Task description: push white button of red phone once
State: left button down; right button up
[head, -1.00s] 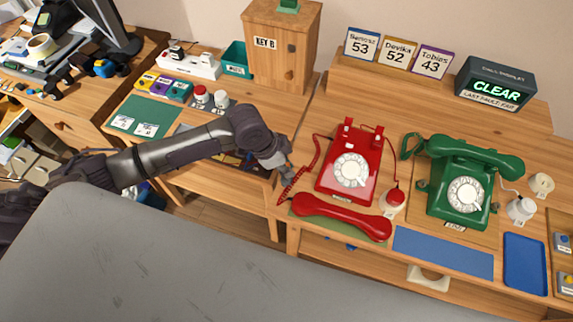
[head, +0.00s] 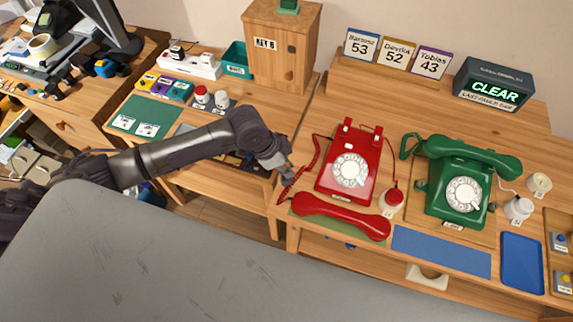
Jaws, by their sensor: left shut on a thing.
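The red phone (head: 366,150) with a white dial (head: 350,170) stands on the desk, its cradle empty. Its red handset (head: 340,216) lies on the desk in front of it. A red coiled cord (head: 314,155) runs down the phone's left side. My left gripper (head: 288,174) is left of the phone, apart from its body, and shut on the red cord. The fingertips are small and partly blend with the cord. I cannot make out a separate white button on the red phone. My right gripper is not in view.
A white pot with a red top (head: 391,201) stands right of the red phone. The green phone (head: 458,180) stands further right with its handset on. A blue mat (head: 440,251) and blue tray (head: 522,262) lie along the front. A wooden cabinet (head: 280,50) stands behind my gripper.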

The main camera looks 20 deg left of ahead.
pick_arm(q)
jog(key=shift+f+b, duration=0.75)
jog(key=shift+f, duration=0.55)
jog(key=c, duration=1.1)
grip_release()
jog(key=shift+o, duration=0.2)
jog(key=shift+r, duration=0.1)
jog(key=v, duration=1.2)
